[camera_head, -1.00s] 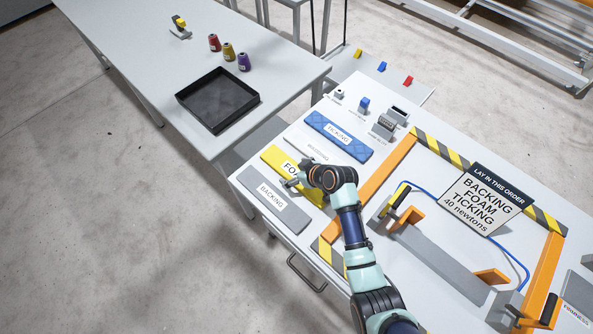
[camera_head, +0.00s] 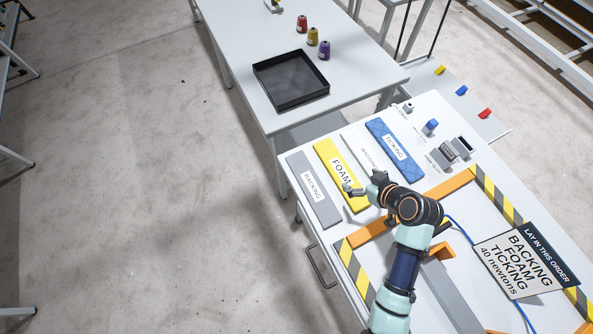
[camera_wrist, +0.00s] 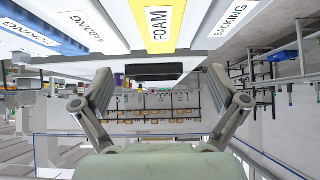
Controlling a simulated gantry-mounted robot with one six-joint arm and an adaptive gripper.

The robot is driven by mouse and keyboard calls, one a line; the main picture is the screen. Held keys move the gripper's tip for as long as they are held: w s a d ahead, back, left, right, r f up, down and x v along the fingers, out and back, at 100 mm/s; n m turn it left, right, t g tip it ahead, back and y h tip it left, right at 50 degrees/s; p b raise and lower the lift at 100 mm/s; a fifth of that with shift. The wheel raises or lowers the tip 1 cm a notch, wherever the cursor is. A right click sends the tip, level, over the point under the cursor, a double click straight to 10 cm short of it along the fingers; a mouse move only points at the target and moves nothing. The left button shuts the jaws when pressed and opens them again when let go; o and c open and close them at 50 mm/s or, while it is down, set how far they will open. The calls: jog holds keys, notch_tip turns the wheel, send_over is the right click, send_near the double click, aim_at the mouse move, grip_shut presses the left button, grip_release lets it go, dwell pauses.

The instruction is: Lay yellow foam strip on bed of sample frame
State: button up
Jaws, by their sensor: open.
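The yellow foam strip (camera_head: 336,165), labelled FOAM, lies on the table between the grey backing strip and the white wadding strip. It also shows at the top of the wrist view (camera_wrist: 158,40). My gripper (camera_head: 361,184) is beside the lower right part of the foam strip. In the wrist view my gripper (camera_wrist: 160,85) has its fingers wide apart with nothing between them. The sample frame has orange rails (camera_head: 360,232) and a grey bed (camera_head: 452,300), partly hidden behind my arm and the sign.
The grey backing strip (camera_head: 313,190), white wadding strip (camera_head: 369,154) and blue ticking strip (camera_head: 400,160) lie parallel. A sign (camera_head: 527,260) stands over the frame. A black tray (camera_head: 291,82) and several thread cones (camera_head: 312,36) are on the back table.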

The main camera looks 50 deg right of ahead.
jog(key=w+a+r+n+t+y, duration=0.1)
jog(key=w+a+r, duration=0.4)
jog(key=w+a, duration=0.25)
jog(key=w+a+r+n, duration=0.2)
jog(key=w+a+r, duration=0.35)
jog(key=a, duration=0.25)
jog(key=w+a+r+t, duration=0.1)
jog(key=w+a+r, duration=0.1)
jog(key=a, duration=0.5)
jog(key=w+a+r+n+t+y, duration=0.1)
jog(key=a+r, duration=0.3)
jog(key=a, duration=0.2)
jog(key=shift+w+a+r, duration=0.15)
jog(key=shift+w+a, duration=0.2)
jog(key=shift+o, duration=0.3)
jog(key=s+a+r+t+y, duration=0.1)
jog(key=a+r, duration=0.4)
jog(key=a, duration=0.4)
jog(key=shift+s, duration=0.15)
jog(key=shift+d, duration=0.1)
